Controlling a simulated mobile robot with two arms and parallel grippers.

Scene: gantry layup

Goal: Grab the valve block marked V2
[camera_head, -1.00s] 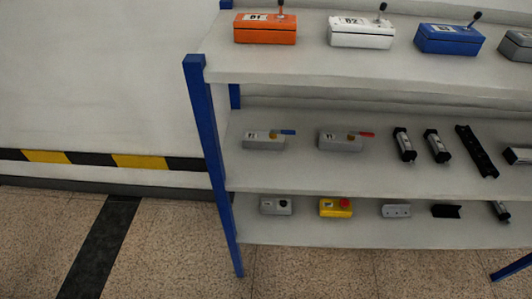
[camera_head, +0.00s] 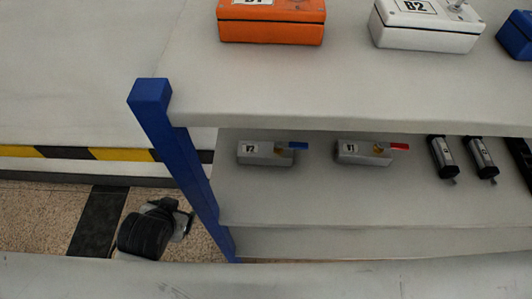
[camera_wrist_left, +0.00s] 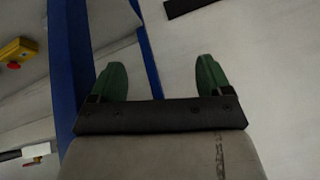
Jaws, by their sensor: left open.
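The valve block marked V2 (camera_head: 265,153) is a grey block with a white label and a blue lever. It sits on the middle shelf (camera_head: 330,205), near the left post, in the head view. My left gripper (camera_head: 175,208) is low and left of the blue post, outside the shelf and apart from the block. In the left wrist view its two green fingers (camera_wrist_left: 161,78) are spread with nothing between them. My right gripper is not in view.
A similar block marked V1 (camera_head: 364,152), with a red lever, sits right of V2. The blue post (camera_head: 180,150) stands between my left gripper and the shelf. The upper shelf (camera_head: 300,90) overhangs the blocks and holds an orange box (camera_head: 270,25) and a white box (camera_head: 425,28).

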